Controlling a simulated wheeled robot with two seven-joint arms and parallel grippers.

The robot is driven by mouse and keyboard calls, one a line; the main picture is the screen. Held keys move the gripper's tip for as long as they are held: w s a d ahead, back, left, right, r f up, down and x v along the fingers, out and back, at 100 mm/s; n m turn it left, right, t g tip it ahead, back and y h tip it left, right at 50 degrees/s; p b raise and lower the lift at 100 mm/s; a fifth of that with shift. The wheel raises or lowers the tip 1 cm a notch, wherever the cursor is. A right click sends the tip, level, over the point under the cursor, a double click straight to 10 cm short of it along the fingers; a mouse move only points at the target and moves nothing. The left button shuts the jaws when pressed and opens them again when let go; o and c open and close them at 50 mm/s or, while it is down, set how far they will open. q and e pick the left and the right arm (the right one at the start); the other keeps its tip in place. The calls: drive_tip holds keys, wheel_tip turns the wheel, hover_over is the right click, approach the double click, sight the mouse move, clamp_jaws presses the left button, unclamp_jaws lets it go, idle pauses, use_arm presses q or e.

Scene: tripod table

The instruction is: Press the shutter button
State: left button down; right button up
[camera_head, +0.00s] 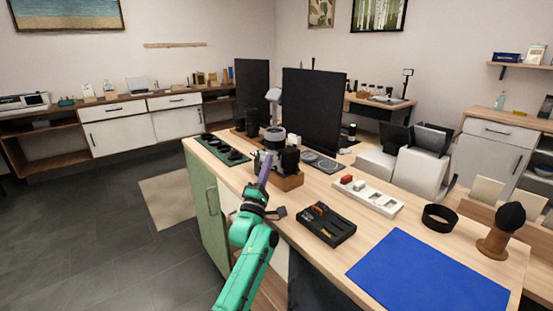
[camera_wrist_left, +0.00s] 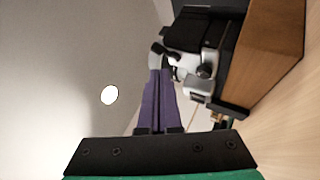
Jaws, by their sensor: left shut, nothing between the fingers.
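A silver and black camera (camera_head: 290,158) stands on a wooden block (camera_head: 290,182) near the left edge of the table. It shows tilted in the wrist view (camera_wrist_left: 203,72), with the block (camera_wrist_left: 272,40) on the right. My left gripper (camera_head: 264,160) has purple fingers, closed together and empty. In the wrist view its fingertips (camera_wrist_left: 160,72) are right beside the silver part of the camera; I cannot tell whether they touch it. The shutter button cannot be made out clearly. My right gripper is not in view.
Behind the camera stand dark monitors (camera_head: 313,112). To the right are a black box (camera_head: 326,224), a white tray (camera_head: 387,204), a blue mat (camera_head: 425,275) and a black ring (camera_head: 439,218).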

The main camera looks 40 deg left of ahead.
use_arm(q)
drive_tip(key=shift+w, duration=0.1)
drive_tip(key=shift+w+d, duration=0.15)
drive_tip(key=shift+w, duration=0.2)
drive_tip(key=shift+w+d+b, duration=0.1)
drive_tip(key=shift+w+b, duration=0.15)
drive_tip(key=shift+b, duration=0.1)
idle(0.4)
drive_tip(key=shift+s+a+p, duration=0.2)
drive_tip(key=shift+s+p, duration=0.2)
drive_tip(key=shift+s, duration=0.3)
drive_tip(key=s, duration=0.1)
drive_tip(key=s+a+p, duration=0.1)
drive_tip(key=s, duration=0.1)
drive_tip(key=s+p, duration=0.1)
drive_tip(key=shift+s+a, duration=0.25)
drive_tip(key=shift+s, duration=0.15)
